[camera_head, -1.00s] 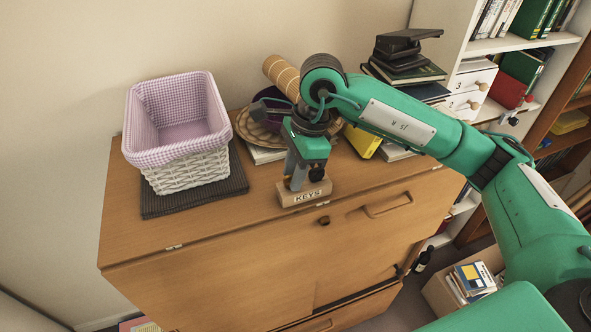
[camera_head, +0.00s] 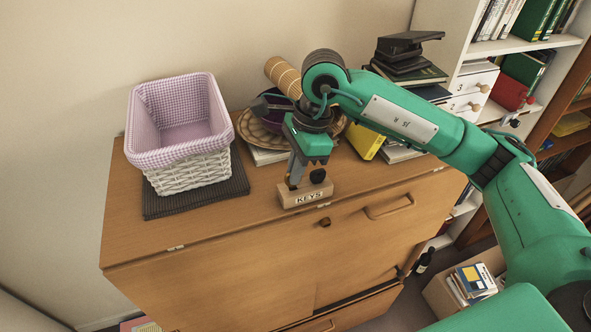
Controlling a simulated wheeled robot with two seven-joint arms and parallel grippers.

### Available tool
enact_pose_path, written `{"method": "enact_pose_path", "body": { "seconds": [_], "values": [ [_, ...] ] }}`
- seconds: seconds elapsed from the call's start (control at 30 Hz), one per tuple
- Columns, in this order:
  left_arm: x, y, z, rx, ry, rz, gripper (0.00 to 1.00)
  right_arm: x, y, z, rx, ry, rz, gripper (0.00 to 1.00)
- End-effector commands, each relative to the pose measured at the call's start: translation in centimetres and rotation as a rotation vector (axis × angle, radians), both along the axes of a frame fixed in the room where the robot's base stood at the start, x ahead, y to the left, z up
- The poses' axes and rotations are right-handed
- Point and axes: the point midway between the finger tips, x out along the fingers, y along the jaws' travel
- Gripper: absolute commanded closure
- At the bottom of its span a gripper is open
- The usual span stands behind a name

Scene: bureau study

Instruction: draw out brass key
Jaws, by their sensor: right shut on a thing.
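The wooden key block (camera_head: 304,199), marked KEYS, stands on the front part of the wooden bureau top. My right gripper (camera_head: 304,181) points down at the block from above, its fingertips close over the block's top. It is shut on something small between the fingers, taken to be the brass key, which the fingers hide. A small dark round piece (camera_head: 318,176) shows at the right of the fingers. I cannot tell whether the key is still seated in the block. My left gripper is not in view.
A white wicker basket with checked lining (camera_head: 190,168) stands on a dark mat (camera_head: 237,183) at the left. Behind my gripper are a woven plate (camera_head: 250,135), a yellow book (camera_head: 365,142) and stacked dark books (camera_head: 412,73). The bureau top's right front is clear.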

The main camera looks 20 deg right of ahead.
Motion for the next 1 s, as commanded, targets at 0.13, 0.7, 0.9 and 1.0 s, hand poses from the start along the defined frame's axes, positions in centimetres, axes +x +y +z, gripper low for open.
{"method": "enact_pose_path", "body": {
  "seconds": [0.13,0.7,0.9,1.0],
  "values": [
    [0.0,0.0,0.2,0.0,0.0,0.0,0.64,0.0,0.0,0.9,0.0,-0.002,0.0,1.0],
    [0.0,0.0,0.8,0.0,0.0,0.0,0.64,0.0,0.0,3.8,0.001,-0.001,0.001,1.0],
    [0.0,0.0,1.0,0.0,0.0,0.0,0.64,0.0,0.0,4.7,0.001,-0.002,0.0,1.0],
    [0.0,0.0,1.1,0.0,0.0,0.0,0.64,0.0,0.0,5.0,0.001,-0.002,0.0,1.0]
  ]
}}
